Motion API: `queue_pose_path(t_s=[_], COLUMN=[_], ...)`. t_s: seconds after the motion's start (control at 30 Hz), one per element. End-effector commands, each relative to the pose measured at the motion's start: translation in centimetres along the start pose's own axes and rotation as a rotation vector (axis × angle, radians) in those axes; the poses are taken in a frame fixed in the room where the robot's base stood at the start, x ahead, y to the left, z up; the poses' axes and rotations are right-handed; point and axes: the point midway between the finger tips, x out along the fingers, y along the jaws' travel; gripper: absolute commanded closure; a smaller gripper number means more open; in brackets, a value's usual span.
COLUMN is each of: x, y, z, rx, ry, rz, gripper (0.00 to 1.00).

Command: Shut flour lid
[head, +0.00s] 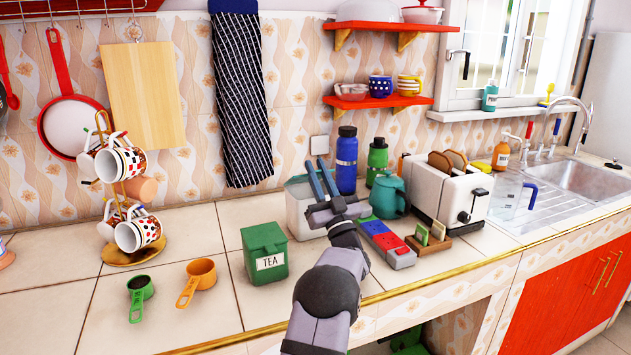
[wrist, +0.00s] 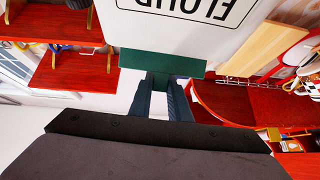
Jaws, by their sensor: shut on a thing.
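The white flour canister (head: 298,212) stands on the counter behind my gripper (head: 317,168) in the head view. In the wrist view, a white panel with large dark lettering that reads like FLOUR (wrist: 190,18) fills the top. A dark green strip that looks like the flour lid (wrist: 135,58) runs along its edge. My gripper's two dark blue fingers reach this strip and are shut on a small green part at its middle. My arm and fingers hide part of the canister in the head view, so the lid's angle cannot be told there.
A green tea canister (head: 265,255) stands left of my arm. Blue (head: 347,160) and green (head: 377,160) bottles, a teal teapot (head: 388,196) and a white toaster (head: 450,190) crowd the right. Green (head: 141,292) and orange (head: 201,272) scoops lie at the front left.

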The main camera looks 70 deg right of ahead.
Motion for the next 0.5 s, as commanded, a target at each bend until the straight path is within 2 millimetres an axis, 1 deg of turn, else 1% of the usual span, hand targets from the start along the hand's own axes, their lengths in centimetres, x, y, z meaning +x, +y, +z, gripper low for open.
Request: queue_pose_path(t_s=[0.03,0.5], x=[-0.6,-1.15], y=[0.05,0.08], z=[0.81,1.33], rx=[0.003,0.007], ry=[-0.012,-0.026], rz=[0.002,0.005], gripper=[1.0,1.0])
